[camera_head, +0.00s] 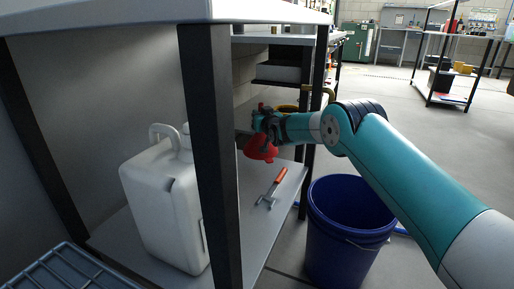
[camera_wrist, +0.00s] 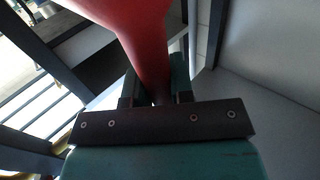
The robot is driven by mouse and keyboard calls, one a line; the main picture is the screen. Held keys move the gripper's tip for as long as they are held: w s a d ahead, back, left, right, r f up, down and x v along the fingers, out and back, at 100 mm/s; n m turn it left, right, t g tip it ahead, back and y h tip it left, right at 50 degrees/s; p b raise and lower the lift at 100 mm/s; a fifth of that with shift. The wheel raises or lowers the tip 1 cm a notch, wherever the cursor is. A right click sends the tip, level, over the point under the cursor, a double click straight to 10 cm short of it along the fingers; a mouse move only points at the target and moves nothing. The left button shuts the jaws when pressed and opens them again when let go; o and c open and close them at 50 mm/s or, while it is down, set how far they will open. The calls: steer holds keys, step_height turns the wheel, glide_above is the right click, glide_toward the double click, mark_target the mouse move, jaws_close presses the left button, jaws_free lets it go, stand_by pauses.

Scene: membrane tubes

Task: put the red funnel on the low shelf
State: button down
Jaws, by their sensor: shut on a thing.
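The red funnel (camera_head: 261,149) is in my gripper (camera_head: 258,127), above the right part of the low shelf (camera_head: 278,226) and apart from its surface. In the wrist view the funnel (camera_wrist: 140,35) runs down between the two dark fingers of my gripper (camera_wrist: 156,92), which are shut on its narrow part. The funnel's wide end is cut off by the top of the wrist view. The low shelf is a grey board under the bench, between dark posts.
A white jerrycan (camera_head: 165,205) stands on the shelf at the left. A hammer with an orange handle (camera_head: 275,186) lies on the shelf below the funnel. A dark post (camera_head: 212,150) stands in front. A blue bucket (camera_head: 345,230) stands on the floor at right.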

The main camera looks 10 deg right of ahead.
step_height(320, 180, down, 8)
steer(key=b, duration=0.3)
steer(key=shift+f, duration=0.2)
steer(key=c, duration=1)
jaws_free()
steer(key=shift+b, duration=0.3)
